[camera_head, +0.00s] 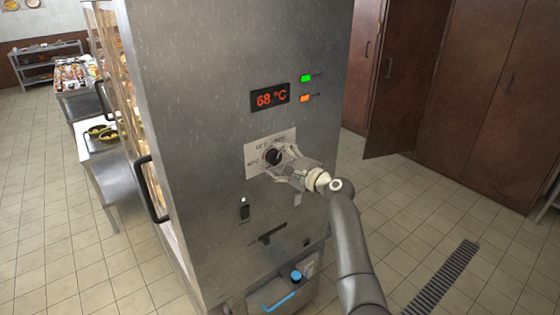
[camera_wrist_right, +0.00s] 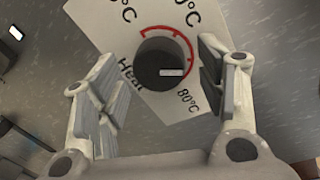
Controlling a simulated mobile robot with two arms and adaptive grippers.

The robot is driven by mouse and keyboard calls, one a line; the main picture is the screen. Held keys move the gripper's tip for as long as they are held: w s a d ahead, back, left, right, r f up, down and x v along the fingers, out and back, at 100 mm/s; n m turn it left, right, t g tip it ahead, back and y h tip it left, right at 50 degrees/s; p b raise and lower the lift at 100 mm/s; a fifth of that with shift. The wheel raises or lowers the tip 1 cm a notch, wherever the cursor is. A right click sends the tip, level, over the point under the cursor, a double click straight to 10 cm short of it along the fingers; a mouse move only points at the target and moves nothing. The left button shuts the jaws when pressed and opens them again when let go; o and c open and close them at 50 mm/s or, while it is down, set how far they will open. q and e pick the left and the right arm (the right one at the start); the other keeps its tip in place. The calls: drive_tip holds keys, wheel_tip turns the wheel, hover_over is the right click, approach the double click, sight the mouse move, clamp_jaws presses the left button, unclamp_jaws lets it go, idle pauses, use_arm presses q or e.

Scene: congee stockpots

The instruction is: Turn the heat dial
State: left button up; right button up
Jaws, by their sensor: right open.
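The heat dial (camera_head: 272,156) is a round black knob on a white label plate (camera_head: 255,146) on the front of a steel cabinet. In the right wrist view the dial (camera_wrist_right: 160,62) has a small light mark, with a red arc and temperature marks around it. My right gripper (camera_head: 279,160) is right in front of the dial. Its fingers (camera_wrist_right: 165,88) are open on either side of the dial, with a gap showing on both sides. It holds nothing. My left gripper is not in view.
The steel cabinet (camera_head: 210,110) has a display (camera_head: 270,97) reading 68 °C, with a green light (camera_head: 306,78) and an orange light (camera_head: 305,98). A black switch (camera_head: 244,210) sits below the dial. Brown cupboards (camera_head: 480,90) stand at right, one door ajar. Tiled floor is clear at right.

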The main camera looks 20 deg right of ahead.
drive_tip(key=shift+s, duration=0.1)
drive_tip(key=f+v, duration=0.1)
drive_tip(key=v, duration=1)
drive_tip(key=shift+s+d+r, duration=0.2)
drive_tip(key=shift+s+r, duration=0.2)
drive_tip(key=shift+r, duration=0.05)
